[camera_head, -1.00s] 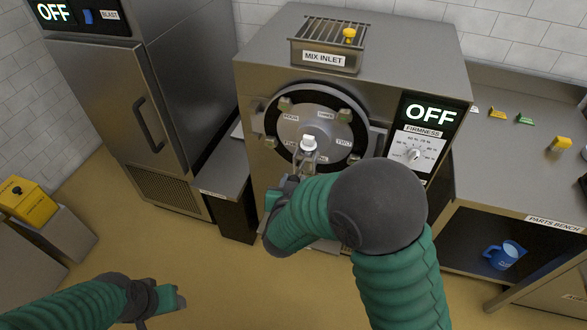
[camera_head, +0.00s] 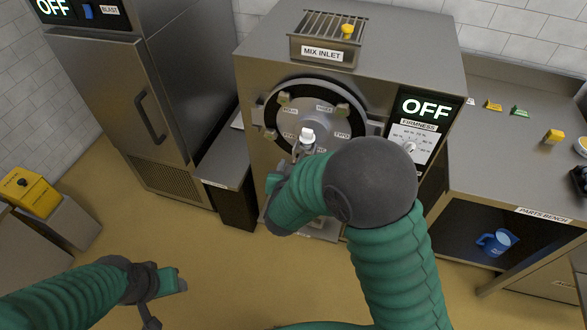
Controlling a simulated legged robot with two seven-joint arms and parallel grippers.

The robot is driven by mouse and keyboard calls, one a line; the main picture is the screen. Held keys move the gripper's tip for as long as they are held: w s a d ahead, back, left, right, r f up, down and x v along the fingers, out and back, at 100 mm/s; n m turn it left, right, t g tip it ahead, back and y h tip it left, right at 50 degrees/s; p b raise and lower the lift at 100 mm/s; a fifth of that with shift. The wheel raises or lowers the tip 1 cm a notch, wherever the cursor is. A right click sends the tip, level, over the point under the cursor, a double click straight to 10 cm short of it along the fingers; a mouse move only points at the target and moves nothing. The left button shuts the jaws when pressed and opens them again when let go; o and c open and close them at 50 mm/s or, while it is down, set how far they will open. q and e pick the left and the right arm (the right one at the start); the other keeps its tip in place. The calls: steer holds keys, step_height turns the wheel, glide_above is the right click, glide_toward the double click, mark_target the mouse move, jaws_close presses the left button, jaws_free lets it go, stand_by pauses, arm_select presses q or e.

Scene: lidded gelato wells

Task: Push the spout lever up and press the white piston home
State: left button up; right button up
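The steel machine has a round front door (camera_head: 312,107) with several knobs around it. A white piece (camera_head: 307,135), likely the piston top, shows at the lower middle of the door. A thin metal part, perhaps the spout lever, is just below it and mostly hidden. My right gripper (camera_head: 276,180) is below and left of the white piece, in front of the machine. Its fingers are largely hidden by my own arm. My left gripper (camera_head: 172,281) is low at the left over the floor, away from the machine; its finger gap is unclear.
The mix inlet (camera_head: 323,49) with a yellow piece is on top of the machine. An OFF display and firmness dial (camera_head: 409,145) are at its right. The parts bench (camera_head: 490,150) holds small coloured parts, with a blue jug (camera_head: 497,242) below. A steel cabinet (camera_head: 112,110) stands left.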

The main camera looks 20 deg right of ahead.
steer(key=shift+o, duration=0.3)
steer(key=shift+f, duration=0.1)
steer(key=shift+s+a, duration=0.1)
steer(key=shift+s, duration=0.05)
steer(key=p+v, duration=0.2)
steer(key=v, duration=1.4)
steer(key=shift+s, duration=0.25)
steer(key=s+d+f+n+g+y, duration=0.5)
steer(key=s+d+f+g, duration=0.2)
steer(key=s+d+g, duration=0.1)
steer(key=shift+s+d+f+g, duration=0.3)
steer(key=shift+s+d+g, duration=0.1)
steer(key=shift+d+g, duration=0.15)
